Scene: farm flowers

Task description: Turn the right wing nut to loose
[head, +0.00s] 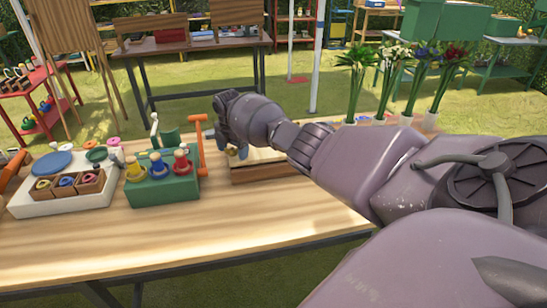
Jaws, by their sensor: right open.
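My right arm reaches in from the right across the table (200,235). My right gripper (237,150) is low over the near-left part of a low wooden box (265,173) with a pale top. It is open, with its fingers pointing down, and I cannot tell whether they touch anything. No wing nut can be made out clearly; the gripper and forearm hide much of the box top. My left gripper is not in view.
A white tray (75,200) holds small wooden boxes. Flower vases (430,121) stand behind my arm. The table front is clear.

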